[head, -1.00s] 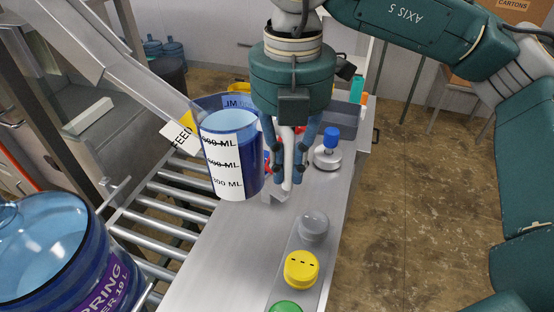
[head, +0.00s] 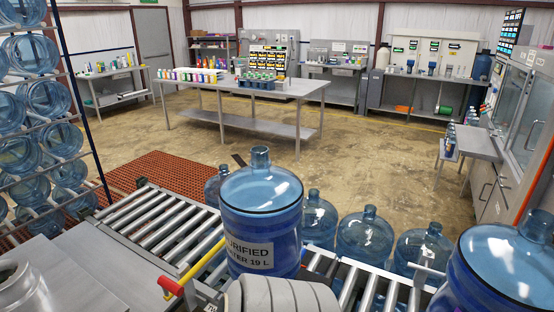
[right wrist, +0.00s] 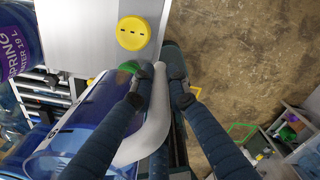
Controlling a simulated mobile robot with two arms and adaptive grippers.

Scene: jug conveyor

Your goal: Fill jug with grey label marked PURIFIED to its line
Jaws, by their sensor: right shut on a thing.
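The jug with the grey PURIFIED label (head: 252,253) is a blue 19 L jug (head: 262,195) standing upright on the roller conveyor, in the middle of the head view. A dark line rings it near the shoulder; I cannot tell its water level. In the right wrist view my right gripper (right wrist: 160,82) is shut on the white handle (right wrist: 157,120) of a blue measuring pitcher (right wrist: 98,105). The pitcher's contents are not clear. My right gripper does not show in the head view. My left gripper is in neither view.
Another blue jug (head: 505,265) stands at the right on the conveyor, and several stand behind the rollers (head: 160,222). A yellow bar with a red end (head: 170,286) is left of the PURIFIED jug. The wrist view shows a yellow button (right wrist: 133,33) and a SPRING jug (right wrist: 14,40).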

